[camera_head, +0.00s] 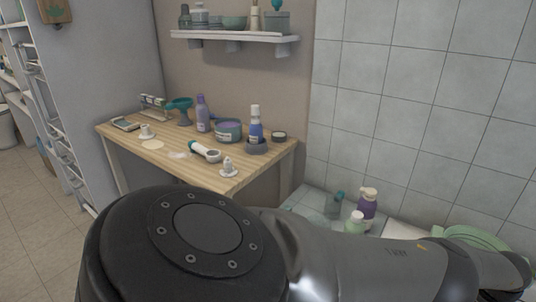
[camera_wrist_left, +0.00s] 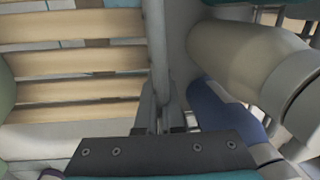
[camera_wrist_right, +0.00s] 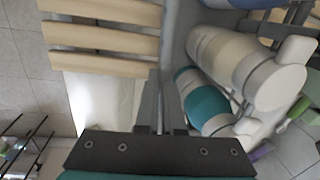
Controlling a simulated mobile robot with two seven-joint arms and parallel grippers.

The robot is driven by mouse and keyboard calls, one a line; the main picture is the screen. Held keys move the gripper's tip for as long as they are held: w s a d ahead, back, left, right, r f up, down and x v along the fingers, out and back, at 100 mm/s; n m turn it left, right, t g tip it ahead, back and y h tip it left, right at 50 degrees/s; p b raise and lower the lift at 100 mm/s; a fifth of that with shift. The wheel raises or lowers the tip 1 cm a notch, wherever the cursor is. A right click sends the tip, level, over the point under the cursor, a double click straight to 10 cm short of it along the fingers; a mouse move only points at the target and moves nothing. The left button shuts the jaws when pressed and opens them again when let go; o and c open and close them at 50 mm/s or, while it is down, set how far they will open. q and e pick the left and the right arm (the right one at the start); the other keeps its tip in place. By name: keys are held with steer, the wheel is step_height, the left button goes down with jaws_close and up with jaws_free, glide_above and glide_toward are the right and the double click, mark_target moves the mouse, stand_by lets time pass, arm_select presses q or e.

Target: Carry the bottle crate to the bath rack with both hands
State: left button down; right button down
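The left wrist view shows my left gripper (camera_wrist_left: 160,118) with its fingers close together on the thin grey wall of the bottle crate (camera_wrist_left: 180,45). The right wrist view shows my right gripper (camera_wrist_right: 162,112) closed on the same kind of grey crate wall (camera_wrist_right: 178,40). Bottles lie beside the wall inside the crate: a beige one (camera_wrist_left: 240,55) and a blue one (camera_wrist_left: 222,108) by the left hand, a white-capped one (camera_wrist_right: 245,65) and a teal one (camera_wrist_right: 205,100) by the right. The pale wooden slats of the bath rack (camera_wrist_right: 100,40) show just outside the crate. In the head view my arm hides crate and rack.
A wooden table (camera_head: 165,155) with several toiletries stands at the left. A wall shelf (camera_head: 235,37) hangs above it. Floor (camera_head: 40,215) is open at the far left.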

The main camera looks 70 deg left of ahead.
steer(key=shift+s+d+f, duration=0.1)
steer(key=shift+d+f, duration=0.05)
arm_select(q)
steer(key=c, duration=1)
jaws_free()
steer(key=shift+o, duration=0.2)
steer(key=shift+f, duration=0.15)
arm_select(e)
steer(key=c, duration=1.3)
jaws_free()
steer(key=shift+f, duration=0.15)
steer(key=shift+c, duration=0.2)
steer(key=o, duration=0.4)
steer(key=shift+r, duration=0.2)
arm_select(q)
steer(key=shift+a, duration=0.1)
steer(key=shift+w+a+b, duration=0.2)
steer(key=shift+a+b, duration=0.2)
steer(key=shift+b, duration=0.1)
arm_select(e)
steer(key=shift+f, duration=0.5)
